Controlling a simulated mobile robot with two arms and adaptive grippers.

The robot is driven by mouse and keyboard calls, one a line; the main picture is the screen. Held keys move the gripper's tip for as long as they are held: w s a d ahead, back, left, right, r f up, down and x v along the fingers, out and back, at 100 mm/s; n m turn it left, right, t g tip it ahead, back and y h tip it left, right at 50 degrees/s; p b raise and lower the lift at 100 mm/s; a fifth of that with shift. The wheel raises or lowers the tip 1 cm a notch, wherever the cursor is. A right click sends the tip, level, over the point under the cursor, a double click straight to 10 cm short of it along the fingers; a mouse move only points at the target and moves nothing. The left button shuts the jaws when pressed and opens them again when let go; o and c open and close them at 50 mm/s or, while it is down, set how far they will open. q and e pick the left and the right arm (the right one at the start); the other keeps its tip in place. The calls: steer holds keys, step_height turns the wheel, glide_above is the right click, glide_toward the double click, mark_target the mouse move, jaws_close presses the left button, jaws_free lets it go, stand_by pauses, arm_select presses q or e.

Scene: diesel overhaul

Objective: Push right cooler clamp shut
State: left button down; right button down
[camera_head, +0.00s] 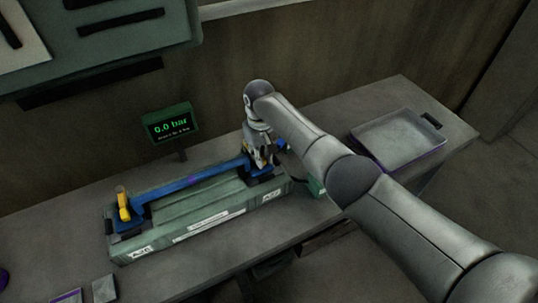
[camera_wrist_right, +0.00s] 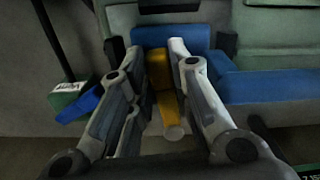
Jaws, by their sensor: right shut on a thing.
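The right cooler clamp, a yellow lever (camera_wrist_right: 167,104) with a pale round tip, shows between my fingers in the right wrist view, against a blue block (camera_wrist_right: 170,38). My right gripper (camera_wrist_right: 168,58) is shut on this lever. In the head view my right gripper (camera_head: 262,158) points down at the right end of the long green cooler bench (camera_head: 205,204), mostly hiding the clamp. A blue bar (camera_head: 195,181) runs along it to the left end, where another yellow clamp lever (camera_head: 123,205) stands upright. My left gripper is out of view.
A display (camera_head: 170,124) reading 0.0 bar stands behind the bench. A grey tray (camera_head: 400,138) lies at the right end of the table (camera_head: 335,117). A green and blue item (camera_wrist_right: 75,100) sits left of my fingers in the wrist view. The table front is mostly clear.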

steer(key=shift+a+r, duration=0.1)
steer(key=shift+a, duration=0.05)
stand_by(0.3)
steer(key=c, duration=1.5)
jaws_free()
steer(key=shift+o, duration=0.9)
